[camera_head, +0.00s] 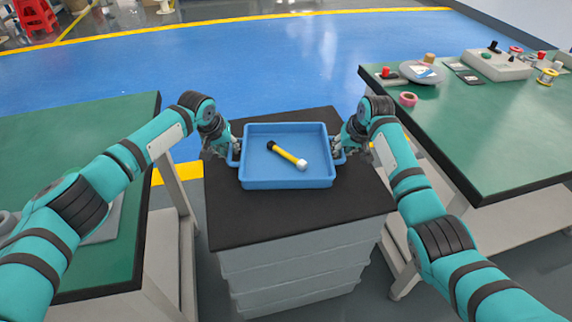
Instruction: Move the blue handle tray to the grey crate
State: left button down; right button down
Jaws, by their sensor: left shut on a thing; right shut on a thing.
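The blue tray (287,184) has a handle on each side and is over the black top of the grey crate stack (290,262). I cannot tell whether it rests on the top or hangs just above it. A yellow cylinder with a black end and a white end (287,155) lies in the tray. My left gripper (231,150) is shut on the tray's left handle. My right gripper (341,153) is shut on the tray's right handle. My grippers partly hide both handles.
A green table (115,215) stands at the left. Another green table (480,140) at the right holds a grey control box (497,64), wire spools and a round grey plate (420,72). Blue floor (270,60) lies open beyond the crate. Red stools (36,15) are far back left.

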pick_arm(q)
jog(key=c, duration=1.6)
grip_release()
jog(key=shift+a+p, duration=0.2)
jog(key=shift+p, duration=0.1)
pick_arm(e)
jog(key=c, duration=1.7)
grip_release()
jog(key=shift+d, duration=0.2)
pick_arm(q)
jog(key=shift+o, duration=1.2)
jog(key=shift+d, duration=0.1)
pick_arm(e)
jog(key=shift+o, duration=1.3)
jog(key=shift+a, duration=0.1)
pick_arm(q)
jog(key=shift+r, duration=0.1)
pick_arm(e)
jog(key=shift+r, duration=0.1)
